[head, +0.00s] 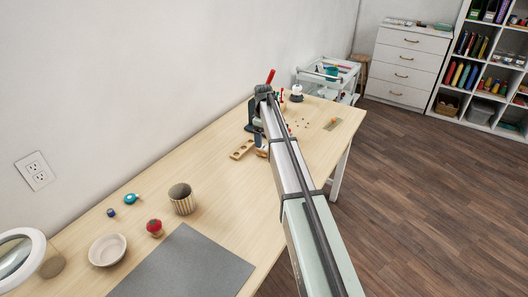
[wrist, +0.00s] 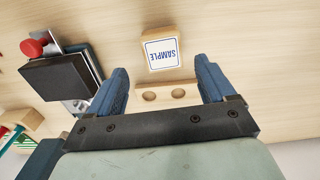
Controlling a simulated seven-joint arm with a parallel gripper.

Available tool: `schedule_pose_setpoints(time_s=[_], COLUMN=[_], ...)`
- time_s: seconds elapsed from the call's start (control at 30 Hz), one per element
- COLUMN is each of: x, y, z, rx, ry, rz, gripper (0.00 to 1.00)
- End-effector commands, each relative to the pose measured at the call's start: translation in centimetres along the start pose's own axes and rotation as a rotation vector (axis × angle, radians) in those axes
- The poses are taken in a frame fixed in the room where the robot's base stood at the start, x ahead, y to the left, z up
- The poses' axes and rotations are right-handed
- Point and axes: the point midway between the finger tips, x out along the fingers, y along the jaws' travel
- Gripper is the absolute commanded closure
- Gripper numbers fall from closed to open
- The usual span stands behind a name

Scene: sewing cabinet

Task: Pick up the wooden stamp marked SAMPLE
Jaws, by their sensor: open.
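The wooden stamp marked SAMPLE (wrist: 162,54) shows in the wrist view, just beyond my fingertips and roughly centred between them. It has a white label with blue letters that read upside down, on a light wood block. My gripper (wrist: 159,80) is open, with one blue finger on each side and nothing held. The stamp appears apart from both fingers. In the head view my arm hides most of the area around my gripper, and I cannot make out the stamp there.
A wooden piece with round holes (wrist: 165,95) lies between my fingers, near the stamp. A dark block-shaped device with a red knob (wrist: 60,72) stands close to the left finger. Thread spools (wrist: 14,133) are at lower left. The table (head: 215,155) is clear in its middle.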

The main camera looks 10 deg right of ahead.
Motion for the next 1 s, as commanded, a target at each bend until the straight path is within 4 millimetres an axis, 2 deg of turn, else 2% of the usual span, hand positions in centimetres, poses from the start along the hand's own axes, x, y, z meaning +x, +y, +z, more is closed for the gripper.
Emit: schedule_pose_setpoints(time_s=[0.17,0.5,0.77,1.0], x=[0.9,5.0,5.3,5.3], y=[-0.1,-0.5,-0.5,-0.5], z=[0.0,-0.1,-0.1,-0.1], rx=[0.0,0.0,0.0,0.0], ry=[0.0,-0.001,0.0,0.0], rz=[0.0,-0.001,0.0,0.0], gripper=[0.17,0.17,0.17,0.38])
